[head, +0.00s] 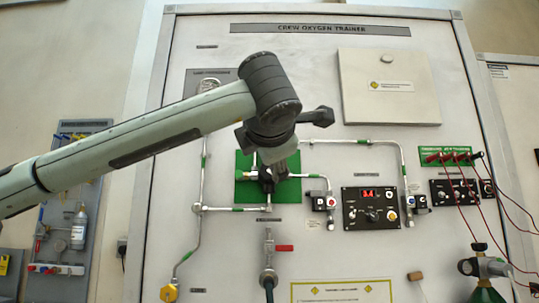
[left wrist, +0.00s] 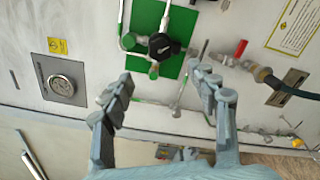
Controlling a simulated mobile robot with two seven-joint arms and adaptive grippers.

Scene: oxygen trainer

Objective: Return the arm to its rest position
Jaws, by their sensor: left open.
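My left arm (head: 150,130) reaches in from the left across the front of the trainer panel (head: 300,80). Its wrist is bent down in front of a green plate (head: 244,190) with a black valve knob. In the left wrist view my left gripper (left wrist: 161,74) is open, with nothing between its fingers. The green plate (left wrist: 178,22) and its black knob (left wrist: 160,46) lie beyond the fingertips, apparently apart from them. In the head view the wrist hides part of the plate and most of the gripper. My right gripper is in neither view.
Metal pipes (head: 204,160) run around the plate. A red-handled valve (head: 283,248) with a hose sits below it. A control box with a red display (head: 371,208) and red cables (head: 460,190) are to the right. A tool board (head: 68,215) hangs at left.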

